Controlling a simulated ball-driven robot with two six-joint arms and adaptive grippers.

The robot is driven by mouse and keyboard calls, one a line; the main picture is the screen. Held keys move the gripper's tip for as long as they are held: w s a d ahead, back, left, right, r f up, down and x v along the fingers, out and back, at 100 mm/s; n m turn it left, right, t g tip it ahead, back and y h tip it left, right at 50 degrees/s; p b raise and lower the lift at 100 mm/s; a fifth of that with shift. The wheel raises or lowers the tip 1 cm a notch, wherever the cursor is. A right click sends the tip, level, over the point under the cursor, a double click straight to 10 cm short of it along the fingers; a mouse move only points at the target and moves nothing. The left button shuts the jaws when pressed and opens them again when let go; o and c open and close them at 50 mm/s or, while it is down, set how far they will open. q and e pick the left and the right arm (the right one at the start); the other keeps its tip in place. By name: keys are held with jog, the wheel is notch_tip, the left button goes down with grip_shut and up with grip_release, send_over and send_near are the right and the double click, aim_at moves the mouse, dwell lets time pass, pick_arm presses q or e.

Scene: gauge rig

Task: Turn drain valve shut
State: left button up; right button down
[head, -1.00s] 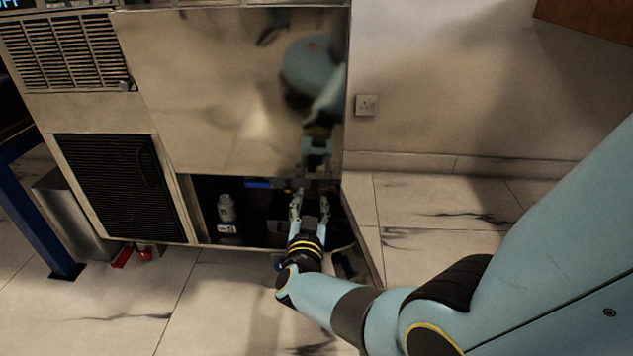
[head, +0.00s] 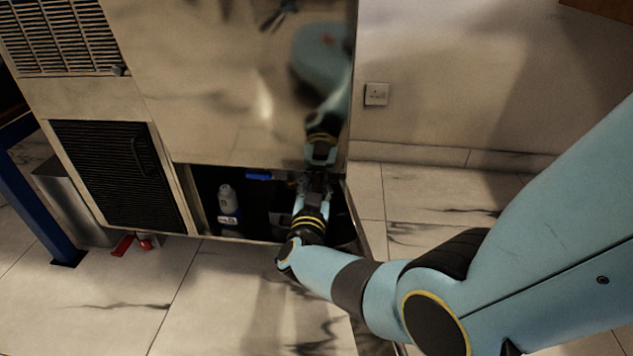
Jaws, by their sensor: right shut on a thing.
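My right gripper (head: 315,186) reaches into the dark open bay at the bottom of the steel cabinet (head: 225,85). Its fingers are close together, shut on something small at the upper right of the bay. The fingers and the bay's shadow hide what is held, and I cannot make out the drain valve's handle or its angle. My left gripper is not in view.
In the bay stand a grey bottle (head: 226,199) and a blue item (head: 259,176). A black louvred panel (head: 103,175) is at the left. A red object (head: 124,245) lies on the floor below it. A wall socket (head: 376,94) is at the right. Tiled floor in front is clear.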

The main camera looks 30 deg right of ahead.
jog(key=shift+f+m, duration=0.1)
jog(key=shift+m, duration=0.9)
jog(key=m+b, duration=0.1)
jog(key=m, duration=0.2)
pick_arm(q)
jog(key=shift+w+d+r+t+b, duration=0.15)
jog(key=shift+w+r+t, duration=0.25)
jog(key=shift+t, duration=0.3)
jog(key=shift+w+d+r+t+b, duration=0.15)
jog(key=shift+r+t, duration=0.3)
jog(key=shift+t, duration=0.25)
pick_arm(e)
jog(key=shift+m, duration=1)
jog(key=c, duration=1.3)
grip_release()
